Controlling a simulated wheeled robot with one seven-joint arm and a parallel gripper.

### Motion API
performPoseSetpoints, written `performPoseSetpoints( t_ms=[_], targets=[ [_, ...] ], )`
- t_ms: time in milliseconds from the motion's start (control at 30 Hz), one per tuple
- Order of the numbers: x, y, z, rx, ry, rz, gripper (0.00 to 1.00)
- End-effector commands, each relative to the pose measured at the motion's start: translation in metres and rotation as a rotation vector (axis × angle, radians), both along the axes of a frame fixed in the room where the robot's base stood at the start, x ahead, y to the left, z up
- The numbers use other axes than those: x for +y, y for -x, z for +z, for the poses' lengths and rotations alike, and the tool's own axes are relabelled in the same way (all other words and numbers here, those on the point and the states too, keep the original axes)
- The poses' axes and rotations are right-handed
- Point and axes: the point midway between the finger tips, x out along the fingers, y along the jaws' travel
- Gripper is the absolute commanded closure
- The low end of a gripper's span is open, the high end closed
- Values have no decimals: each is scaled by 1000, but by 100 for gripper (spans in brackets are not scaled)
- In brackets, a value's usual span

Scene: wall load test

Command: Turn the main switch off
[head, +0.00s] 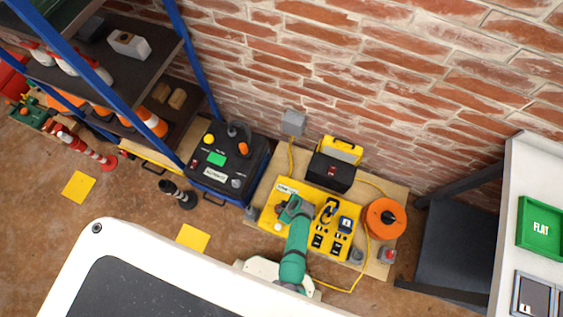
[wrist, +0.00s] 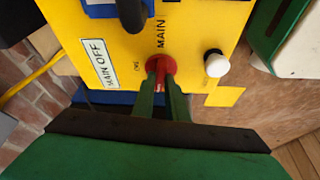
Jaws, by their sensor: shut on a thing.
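The main switch is a round red knob (wrist: 160,63) on the yellow panel (wrist: 205,22), beside the printed word MAIN, in the wrist view. My gripper (wrist: 162,90) is shut on the knob, one green finger on each side of its narrow grip. The grip points roughly toward my gripper. A white label reading MAIN OFF (wrist: 106,64) is to its left. In the head view the yellow panel (head: 329,234) lies on a wooden board, with my green gripper (head: 287,208) over its left part. The knob is hidden there.
A white-topped button (wrist: 216,63) is close right of the knob, and a black part (wrist: 132,14) is above it. In the head view a black and yellow box (head: 330,172) stands behind the panel. An orange reel (head: 384,218) and yellow cable are to the right.

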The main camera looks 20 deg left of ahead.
Motion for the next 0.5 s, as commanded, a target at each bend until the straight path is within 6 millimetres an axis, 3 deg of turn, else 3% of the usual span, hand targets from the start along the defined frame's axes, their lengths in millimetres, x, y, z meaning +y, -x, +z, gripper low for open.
performPoseSetpoints(
  t_ms=[500],
  targets=[
    [-5,2,-1,6,3,151,100]
  ],
)
